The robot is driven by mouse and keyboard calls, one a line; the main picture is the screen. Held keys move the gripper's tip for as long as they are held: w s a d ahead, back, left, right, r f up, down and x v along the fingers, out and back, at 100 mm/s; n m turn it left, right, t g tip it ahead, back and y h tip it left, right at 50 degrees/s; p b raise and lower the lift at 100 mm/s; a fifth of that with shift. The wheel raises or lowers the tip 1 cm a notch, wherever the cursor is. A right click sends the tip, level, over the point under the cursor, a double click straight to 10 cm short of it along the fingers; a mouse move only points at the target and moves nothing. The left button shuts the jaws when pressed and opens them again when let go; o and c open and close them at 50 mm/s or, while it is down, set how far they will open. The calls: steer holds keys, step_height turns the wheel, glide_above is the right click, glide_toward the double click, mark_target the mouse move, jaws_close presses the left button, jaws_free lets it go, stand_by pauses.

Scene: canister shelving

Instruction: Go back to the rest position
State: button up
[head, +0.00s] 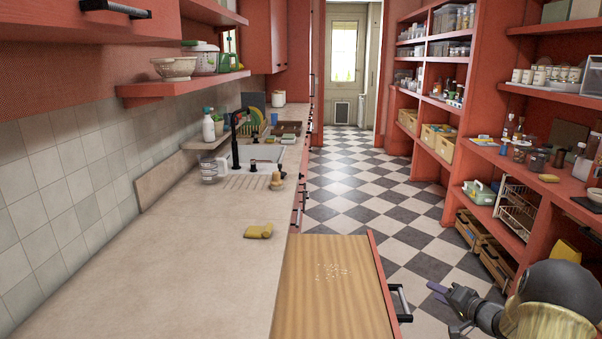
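My gripper (446,306) is at the lower right in the head view, above the checkered floor and to the right of the pulled-out drawer. Its fingers stand apart and nothing shows between them. My arm bends in from the lower right corner. The pulled-out drawer (325,300) has a wood-coloured surface with small pale bits on it and a black handle on its red front. My gripper is apart from the handle.
A counter (190,250) with a yellow cloth-like item (258,231), a glass jug (211,170) and a sink (262,153) runs along the left. Loaded red shelves (447,110) line the right, close to my arm. The checkered floor (358,185) between is clear.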

steer(key=s+a+r+n+g+h+p, duration=0.2)
steer(key=s+a+r+g+h+p, duration=0.15)
steer(key=a+r+h, duration=0.45)
steer(key=s+a+r+n+g+p, duration=0.1)
steer(key=s+a+g, duration=0.1)
steer(key=s+a, duration=0.3)
steer(key=s+a+r+n+g+y+p, duration=0.1)
steer(key=s+a, duration=0.5)
steer(key=s, duration=0.6)
steer(key=s+a+n+g+y+p, duration=0.1)
steer(key=s+a+n+g, duration=0.2)
steer(key=s, duration=0.5)
steer(key=shift+s+a+r+g, duration=0.4)
steer(key=shift+a+g, duration=0.25)
steer(key=shift+a, duration=0.5)
steer(key=shift+w, duration=0.15)
